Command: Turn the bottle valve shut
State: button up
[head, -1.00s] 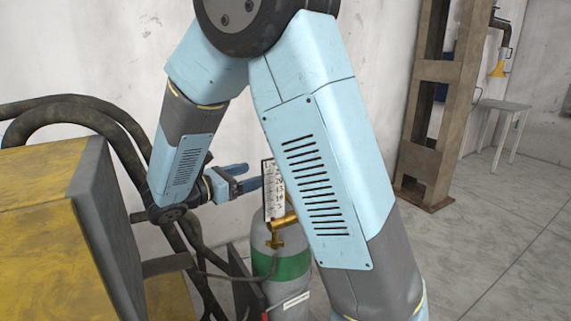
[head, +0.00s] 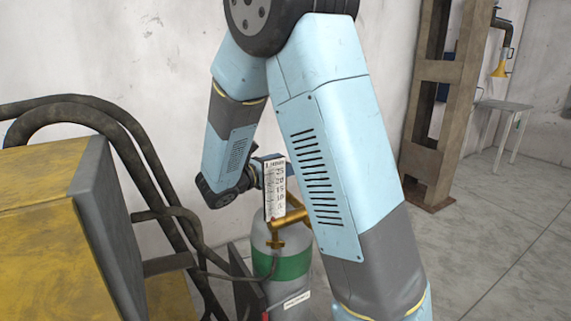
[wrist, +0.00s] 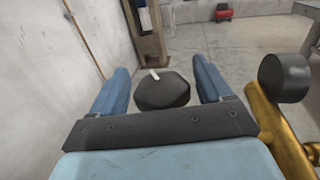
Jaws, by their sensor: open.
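The grey gas bottle (head: 287,308) with a green band (head: 283,265) stands upright below my arm in the head view. In the wrist view, a dark round knob (wrist: 163,95) with a white mark, apparently the bottle valve, shows between the blue fingers of my gripper (wrist: 161,66). The fingers are open, with a gap on both sides of the knob; contact is not visible.
A brass fitting (wrist: 283,135) with a dark round end (wrist: 284,77) stands close right of my gripper in the wrist view. A yellow machine (head: 40,215) with dark hoses (head: 110,130) is left of the bottle. A brown steel frame (head: 432,130) stands behind on open floor.

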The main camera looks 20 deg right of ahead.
jog(key=shift+w+d, duration=0.2)
jog(key=shift+d, duration=0.3)
jog(key=shift+c, duration=0.4)
jog(key=c, duration=0.9)
